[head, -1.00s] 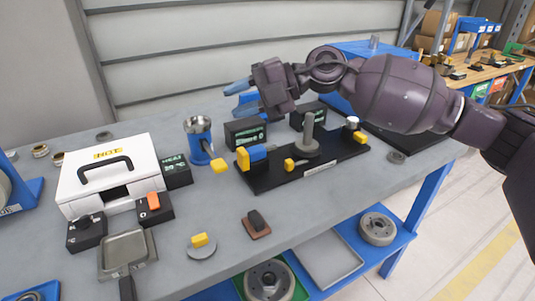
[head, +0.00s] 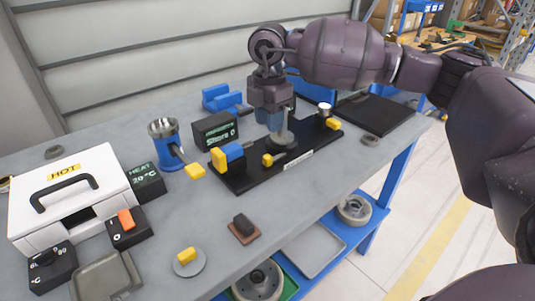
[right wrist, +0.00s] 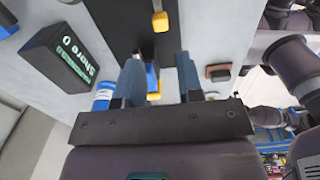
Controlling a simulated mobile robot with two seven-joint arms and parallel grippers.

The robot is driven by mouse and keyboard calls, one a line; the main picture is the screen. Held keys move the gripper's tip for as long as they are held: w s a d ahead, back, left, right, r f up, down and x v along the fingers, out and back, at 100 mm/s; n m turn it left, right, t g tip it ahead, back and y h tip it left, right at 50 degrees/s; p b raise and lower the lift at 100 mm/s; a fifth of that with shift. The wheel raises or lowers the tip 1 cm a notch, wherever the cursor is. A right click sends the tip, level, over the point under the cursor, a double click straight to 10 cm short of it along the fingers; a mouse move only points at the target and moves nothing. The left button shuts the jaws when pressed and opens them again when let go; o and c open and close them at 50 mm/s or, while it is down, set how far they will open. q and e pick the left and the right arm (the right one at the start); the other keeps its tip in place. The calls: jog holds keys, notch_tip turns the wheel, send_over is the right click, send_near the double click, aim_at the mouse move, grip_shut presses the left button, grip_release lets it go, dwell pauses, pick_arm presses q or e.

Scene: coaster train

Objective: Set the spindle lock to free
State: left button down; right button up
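A black board (head: 238,184) on the grey bench carries a grey spindle post (head: 285,137) on a round foot. A small yellow-tipped lever (head: 268,160) sits at the foot's left. A blue and yellow piece (head: 229,155) stands at the board's left end. Which part is the lock is not labelled legibly. My right gripper (head: 270,121) points down, close to the post; in the head view I cannot tell if they touch. In the right wrist view, its blue fingers (right wrist: 159,75) are apart, with blue and yellow parts showing between them. My left gripper is out of view.
A blue cup (head: 165,146) with a yellow handle, a white HOT box (head: 108,202) and a brown block (head: 243,229) stand left and front. A white-topped post (head: 324,109) stands at the board's right end.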

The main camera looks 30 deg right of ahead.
aim_at(269, 156)
notch_tip(269, 156, down, 9)
jog(key=shift+f+b, duration=0.2)
jog(key=shift+b, duration=0.7)
jog(key=shift+f, duration=0.5)
grip_shut()
